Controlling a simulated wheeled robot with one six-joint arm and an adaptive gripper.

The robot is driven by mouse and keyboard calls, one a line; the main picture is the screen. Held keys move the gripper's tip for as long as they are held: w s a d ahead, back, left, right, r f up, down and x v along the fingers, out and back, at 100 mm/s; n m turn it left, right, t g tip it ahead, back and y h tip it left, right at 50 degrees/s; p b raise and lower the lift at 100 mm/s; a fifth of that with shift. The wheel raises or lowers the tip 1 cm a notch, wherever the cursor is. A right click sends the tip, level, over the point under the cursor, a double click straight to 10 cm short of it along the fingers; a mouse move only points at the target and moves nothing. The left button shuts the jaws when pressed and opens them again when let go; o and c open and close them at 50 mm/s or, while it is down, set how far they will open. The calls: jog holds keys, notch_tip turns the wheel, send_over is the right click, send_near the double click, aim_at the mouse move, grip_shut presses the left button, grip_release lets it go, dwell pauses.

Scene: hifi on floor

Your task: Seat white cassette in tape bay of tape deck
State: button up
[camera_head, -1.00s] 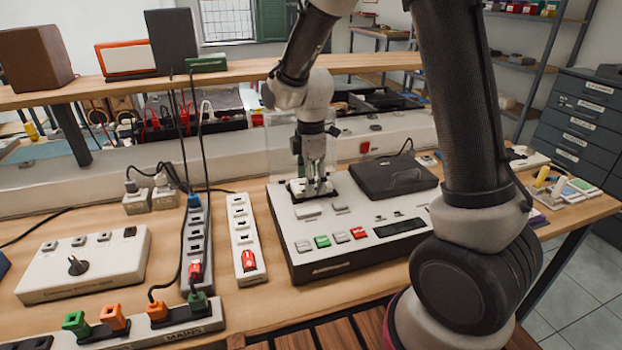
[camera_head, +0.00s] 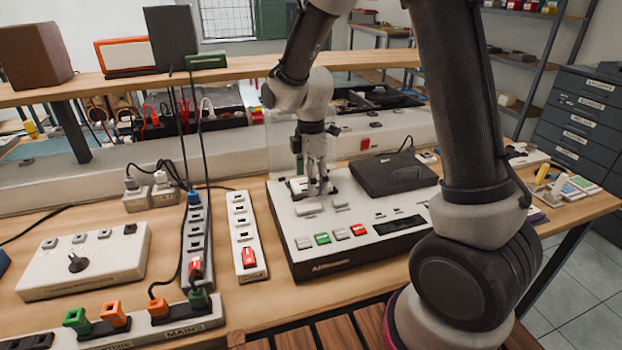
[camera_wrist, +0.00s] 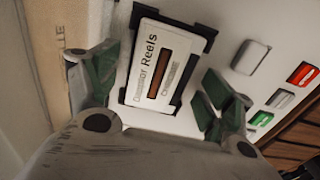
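The white cassette (camera_wrist: 158,62), with printed lettering and a brown window, lies in the black-edged tape bay (camera_wrist: 211,42) of the tape deck (camera_head: 345,249). Black corners of the bay show around it; I cannot tell whether it sits fully flush. In the head view the cassette (camera_head: 298,185) is partly hidden by my gripper (camera_head: 318,190). In the wrist view my gripper (camera_wrist: 158,92) is open, its green-padded fingers spread to either side of the cassette and apart from it. A clear upright panel (camera_head: 283,145) stands behind the bay.
Buttons (camera_head: 340,234) line the deck's front. Power strips (camera_head: 243,235) and a white control box (camera_head: 85,262) stand to the left. Cables run up to the shelf.

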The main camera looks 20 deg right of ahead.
notch_tip(320, 180, up, 18)
dwell(1.2)
dwell(0.8)
